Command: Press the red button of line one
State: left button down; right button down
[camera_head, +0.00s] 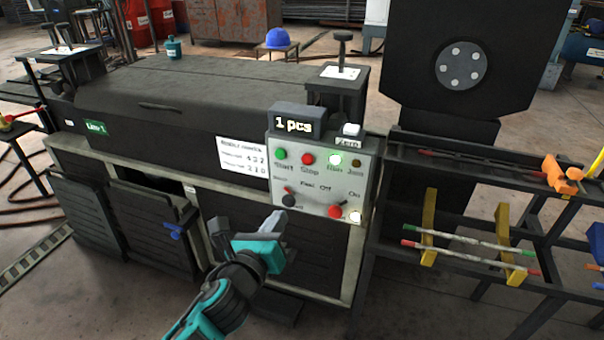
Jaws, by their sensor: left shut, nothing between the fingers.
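The machine (190,100) carries a green "Line 1" sign (96,127) on its front left. Its grey control panel (322,180) stands at the machine's right end. The red button (307,159), labelled Stop, sits in the panel's top row, just right of the green Start button (281,154). My left gripper (275,221) is shut and empty. In the picture it lies below and left of the panel, with its tips lower than the red button and apart from it. The red button is in clear sight. My right gripper is not in view.
A lit Run lamp (334,160) and a dark Jam lamp (355,163) are right of the red button. A "1 pcs" display (293,123) tops the panel. A rack (470,245) stands to the right.

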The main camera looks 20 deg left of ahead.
aim_at(307, 161)
pick_arm(q)
jog(key=m, duration=0.1)
jog(key=w+r+m, duration=0.1)
jog(key=w+m+t, duration=0.1)
jog(key=m, duration=0.1)
jog(key=shift+w+a+r+b, duration=0.15)
jog(key=shift+r+b, duration=0.15)
jog(key=shift+b, duration=0.05)
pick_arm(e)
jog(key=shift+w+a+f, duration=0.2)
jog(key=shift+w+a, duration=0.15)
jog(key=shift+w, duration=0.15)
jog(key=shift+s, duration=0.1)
